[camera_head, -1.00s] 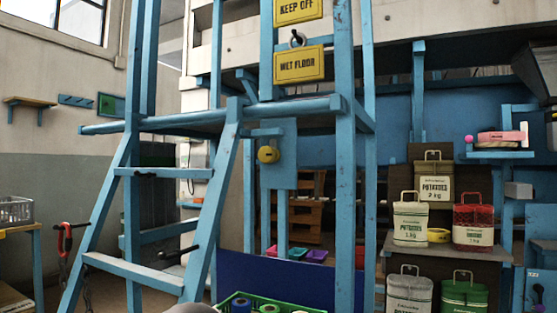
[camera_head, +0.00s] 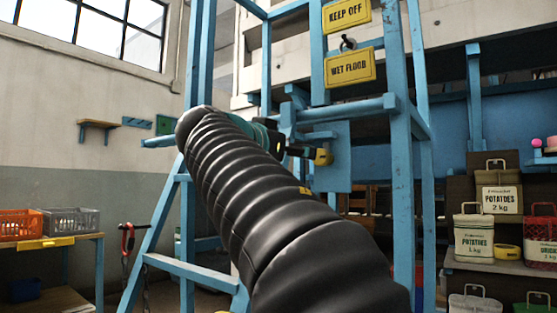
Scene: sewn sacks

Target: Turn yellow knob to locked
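The yellow knob (camera_head: 323,157) sits on a blue panel (camera_head: 336,174) fixed to the blue ladder frame. Only part of the knob shows, and I cannot read which way it is turned. My arm, in a black ribbed sleeve, reaches up from the bottom of the view and hides much of the ladder. My gripper (camera_head: 304,152) is at the arm's far end, dark and small, right beside the knob's left side. I cannot tell whether its fingers are open or shut, or whether they touch the knob.
Yellow signs reading "KEEP OFF" (camera_head: 347,14) and "WET FLOOR" (camera_head: 349,67) hang above the knob. Blue ladder posts (camera_head: 401,150) stand close on the right. An orange crate (camera_head: 20,224) sits on a table at left.

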